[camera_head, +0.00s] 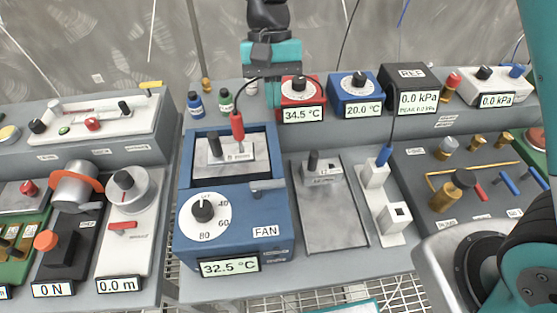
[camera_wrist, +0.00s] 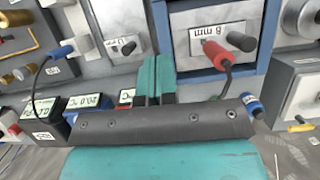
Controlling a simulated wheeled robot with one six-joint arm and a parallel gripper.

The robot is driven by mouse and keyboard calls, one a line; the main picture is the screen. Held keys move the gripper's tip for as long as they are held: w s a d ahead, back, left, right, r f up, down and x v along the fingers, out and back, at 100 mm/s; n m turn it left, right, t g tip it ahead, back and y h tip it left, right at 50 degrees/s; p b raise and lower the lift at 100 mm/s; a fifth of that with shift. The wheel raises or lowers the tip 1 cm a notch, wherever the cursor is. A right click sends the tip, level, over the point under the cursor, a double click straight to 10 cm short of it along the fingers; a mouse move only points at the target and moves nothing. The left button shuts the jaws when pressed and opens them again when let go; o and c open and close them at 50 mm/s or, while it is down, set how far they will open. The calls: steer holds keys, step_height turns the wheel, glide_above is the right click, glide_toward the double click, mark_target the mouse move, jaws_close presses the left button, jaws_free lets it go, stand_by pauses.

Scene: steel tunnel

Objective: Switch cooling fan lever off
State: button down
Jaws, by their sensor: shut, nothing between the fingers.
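The fan box (camera_head: 237,205) is a blue cabinet in the middle of the head view, with a FAN label, a black-knobbed dial (camera_head: 203,211) and a 32.5 °C display (camera_head: 230,267). A small grey lever (camera_head: 268,186) sits above the FAN label on its front right; its exact position is too small to judge. My gripper shows at the top of the head view (camera_head: 271,92), behind the box. Its teal fingers are shut and empty in the wrist view (camera_wrist: 156,72), beside the blue box wall (camera_wrist: 179,52). The lever does not show in the wrist view.
A red cable plug (camera_head: 237,127) and its cable rise from the box's recessed panel. A red 34.5 °C unit (camera_head: 301,97) and a blue 20.0 °C unit (camera_head: 356,93) stand behind. A grey plate (camera_head: 334,222) lies right of the box. Small bottles (camera_head: 195,104) stand behind left.

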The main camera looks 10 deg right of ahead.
mark_target(268, 189)
steer(key=p+x, duration=0.1)
steer(key=x, duration=0.8)
steer(key=shift+s+f+p, duration=0.1)
steer(key=shift+p, duration=0.2)
steer(key=shift+s+f+p, duration=0.15)
steer(key=shift+s+p, duration=0.25)
steer(key=shift+s, duration=0.65)
steer(key=shift+s+f+p, duration=0.2)
steer(key=shift+s+p, duration=0.2)
steer(key=shift+s, duration=0.65)
steer(key=shift+s+a, duration=0.1)
